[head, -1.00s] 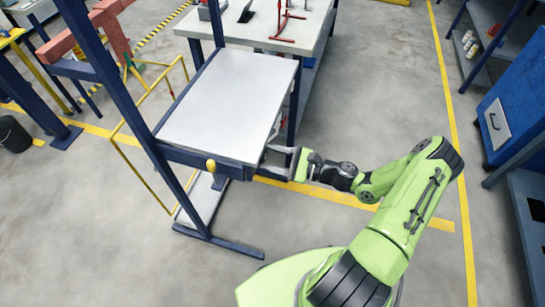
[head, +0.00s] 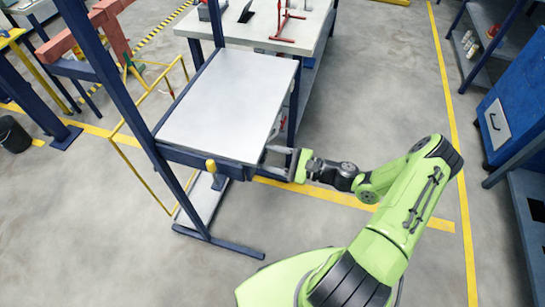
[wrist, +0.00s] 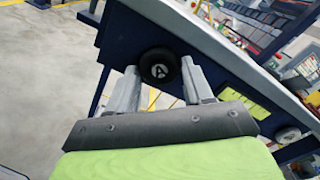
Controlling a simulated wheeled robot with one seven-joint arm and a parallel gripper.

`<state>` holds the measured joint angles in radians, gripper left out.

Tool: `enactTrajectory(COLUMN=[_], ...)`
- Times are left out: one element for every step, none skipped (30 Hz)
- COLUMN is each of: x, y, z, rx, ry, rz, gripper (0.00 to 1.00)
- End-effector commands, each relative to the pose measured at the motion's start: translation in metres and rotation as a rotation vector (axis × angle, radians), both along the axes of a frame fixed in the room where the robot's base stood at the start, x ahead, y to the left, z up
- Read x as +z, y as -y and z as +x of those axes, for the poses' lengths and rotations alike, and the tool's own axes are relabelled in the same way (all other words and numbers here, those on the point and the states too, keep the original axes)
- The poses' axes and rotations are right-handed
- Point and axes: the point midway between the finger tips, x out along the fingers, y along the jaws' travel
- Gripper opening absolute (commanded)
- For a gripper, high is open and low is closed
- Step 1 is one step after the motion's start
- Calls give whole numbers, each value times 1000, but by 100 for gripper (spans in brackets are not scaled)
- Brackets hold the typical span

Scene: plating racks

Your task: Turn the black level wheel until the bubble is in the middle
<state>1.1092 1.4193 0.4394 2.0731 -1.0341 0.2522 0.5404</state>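The black level wheel (wrist: 159,67) is a round knob with a pale mark at its centre, on the dark blue side of the table frame, in the wrist view. My gripper (wrist: 160,84) has its two grey fingers apart, one on each side of the wheel. Narrow gaps seem to show between fingers and wheel; I cannot tell whether they touch. In the head view my gripper (head: 278,161) is at the right front corner of the pale-topped table (head: 232,100), and the wheel is hidden there. No bubble can be made out in either view.
A second round knob (wrist: 288,135) and a yellow label (wrist: 246,104) are on the same side in the wrist view. A workbench (head: 325,25) is behind.

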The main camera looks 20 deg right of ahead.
Motion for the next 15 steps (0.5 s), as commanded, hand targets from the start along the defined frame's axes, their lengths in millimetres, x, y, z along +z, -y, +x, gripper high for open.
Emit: enactTrajectory(x=[-1,0,0,0,0,0,0,0,0,0,0,0,0,0,0], y=[0,0,0,0,0,0,0,0,0,0,0,0,0,0,0], z=[0,0,0,0,0,0,0,0,0,0,0,0,0,0,0], rx=[0,0,-1,-1,-1,-1,-1,-1,-1,0,0,0,0,0,0], ry=[-2,-2,-1,-1,-1,-1,-1,-1,-1,-1,-1,-1,-1,-1,-1], rz=[-1,-1,0,0,0,0,0,0,0,1,1,1,1,1,1], gripper=[58,63,69,73,76,76,76,76,76,76,76,76,76,76,76])
